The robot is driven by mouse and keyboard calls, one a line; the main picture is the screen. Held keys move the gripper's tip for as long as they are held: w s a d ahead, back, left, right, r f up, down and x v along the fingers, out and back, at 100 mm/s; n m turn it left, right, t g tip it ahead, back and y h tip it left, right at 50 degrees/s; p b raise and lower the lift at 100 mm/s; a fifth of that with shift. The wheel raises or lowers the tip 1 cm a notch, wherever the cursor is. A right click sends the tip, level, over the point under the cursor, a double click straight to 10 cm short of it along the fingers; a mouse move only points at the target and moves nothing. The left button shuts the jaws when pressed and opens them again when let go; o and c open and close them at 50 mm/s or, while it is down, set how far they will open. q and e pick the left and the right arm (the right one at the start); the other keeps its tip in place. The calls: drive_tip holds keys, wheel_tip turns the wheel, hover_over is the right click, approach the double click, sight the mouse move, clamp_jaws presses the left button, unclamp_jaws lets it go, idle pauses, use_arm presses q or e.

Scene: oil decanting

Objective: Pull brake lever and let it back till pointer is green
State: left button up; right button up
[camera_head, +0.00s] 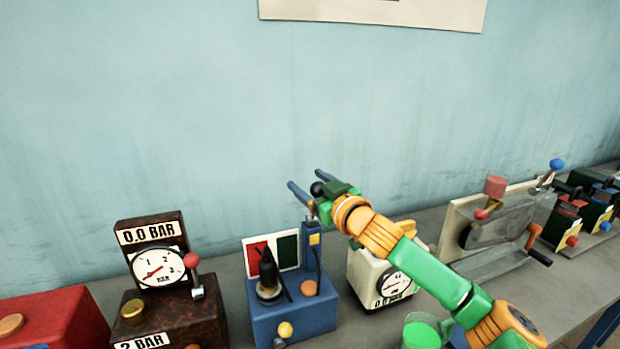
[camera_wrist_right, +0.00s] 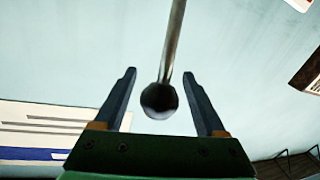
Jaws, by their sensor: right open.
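The blue brake device (camera_head: 292,318) stands on the bench left of centre. Its panel has a red field (camera_head: 257,257) and a green field (camera_head: 287,250); a dark fitting partly covers the panel, and I cannot make out the pointer's position. The lever's black ball knob (camera_head: 317,188) is high above the device, by my right gripper (camera_head: 307,180). In the right wrist view the knob (camera_wrist_right: 158,101) sits between the two open blue fingers, apart from both, on a thin metal rod (camera_wrist_right: 173,45). My left gripper is not in view.
A brown gauge box (camera_head: 168,318) reading 0.0 BAR, with a red-knobbed lever, stands to the left. A white gauge box (camera_head: 365,272) is close on the right, partly behind my arm. A green cup (camera_head: 422,334) is at the front.

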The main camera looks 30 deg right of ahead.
drive_tip(key=shift+s, duration=0.1)
drive_tip(key=c, duration=0.3)
clamp_jaws()
idle(0.9)
